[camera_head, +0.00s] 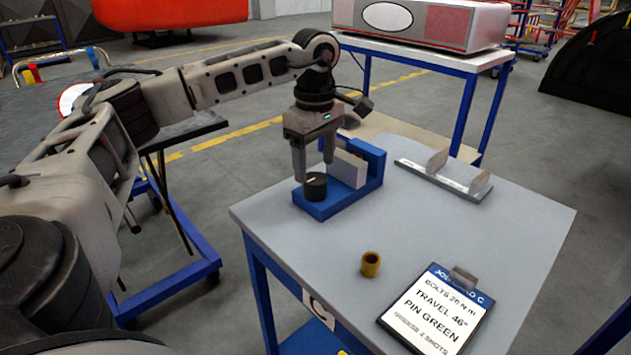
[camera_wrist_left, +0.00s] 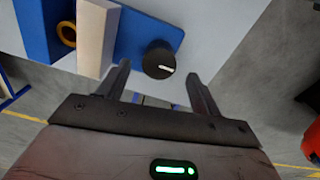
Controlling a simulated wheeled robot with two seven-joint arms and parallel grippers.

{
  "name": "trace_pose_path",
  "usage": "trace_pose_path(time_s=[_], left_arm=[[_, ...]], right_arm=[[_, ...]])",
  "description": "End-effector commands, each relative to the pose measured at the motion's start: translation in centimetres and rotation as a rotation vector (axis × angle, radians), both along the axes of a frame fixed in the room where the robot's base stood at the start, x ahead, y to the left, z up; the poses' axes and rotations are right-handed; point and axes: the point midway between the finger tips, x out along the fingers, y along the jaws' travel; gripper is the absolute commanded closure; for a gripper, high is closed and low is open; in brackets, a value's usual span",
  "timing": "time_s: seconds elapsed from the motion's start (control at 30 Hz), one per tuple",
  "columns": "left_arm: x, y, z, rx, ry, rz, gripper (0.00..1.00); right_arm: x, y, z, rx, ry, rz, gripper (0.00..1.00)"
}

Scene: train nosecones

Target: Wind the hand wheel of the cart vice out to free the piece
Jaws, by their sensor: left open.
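The cart vice has a blue body (camera_head: 346,203) with a raised blue end and stands at the cart's far left edge. A pale block (camera_head: 348,170) sits on it as a jaw. A yellow ring-shaped piece (camera_wrist_left: 66,34) shows between the pale block and the blue end in the left wrist view; the head view hides it. The black hand wheel (camera_head: 316,187) with a white mark is at the vice's near end; the left wrist view shows it too (camera_wrist_left: 158,60). My left gripper (camera_head: 313,171) points down, open and empty, its fingertips just above the wheel, one either side.
A grey bracket (camera_head: 444,178) lies at the back right. The cart top (camera_head: 470,235) is clear in the middle. Another table (camera_head: 420,54) stands behind.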

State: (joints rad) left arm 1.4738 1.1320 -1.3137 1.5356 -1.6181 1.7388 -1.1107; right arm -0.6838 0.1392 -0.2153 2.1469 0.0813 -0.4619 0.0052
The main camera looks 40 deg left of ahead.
Motion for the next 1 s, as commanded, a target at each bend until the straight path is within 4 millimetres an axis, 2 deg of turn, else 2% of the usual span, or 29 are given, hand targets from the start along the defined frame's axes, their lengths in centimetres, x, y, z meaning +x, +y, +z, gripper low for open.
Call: trace_pose_path(time_s=[0.1,0.3,0.67,0.7,0.83,0.87,1.0], left_arm=[[-0.1,0.1,-2.2,0.001,0.002,0.001,0.35],[0.0,0.0,-4.4,0.001,0.0,0.001,0.35],[0.0,0.0,-5.0,0.0,-0.001,0.001,0.35],[0.0,0.0,-5.0,0.0,-0.001,0.001,0.41],[0.0,0.0,-5.0,0.0,-0.001,0.001,0.77],[0.0,0.0,-5.0,0.0,0.0,0.001,0.8],[0.0,0.0,-4.9,0.0,0.0,0.003,0.8]], right_arm=[[0.0,0.0,0.1,0.002,-0.003,-0.001,0.64],[0.1,0.0,0.3,0.002,-0.006,-0.001,0.64],[0.1,0.0,0.2,0.002,-0.005,-0.001,0.64],[0.1,0.0,0.2,0.002,-0.005,-0.001,0.64],[0.1,0.0,0.2,0.001,-0.004,-0.002,0.64],[0.1,0.0,0.2,0.001,-0.004,-0.002,0.64],[0.0,0.0,0.1,0.001,-0.002,-0.002,0.64]])
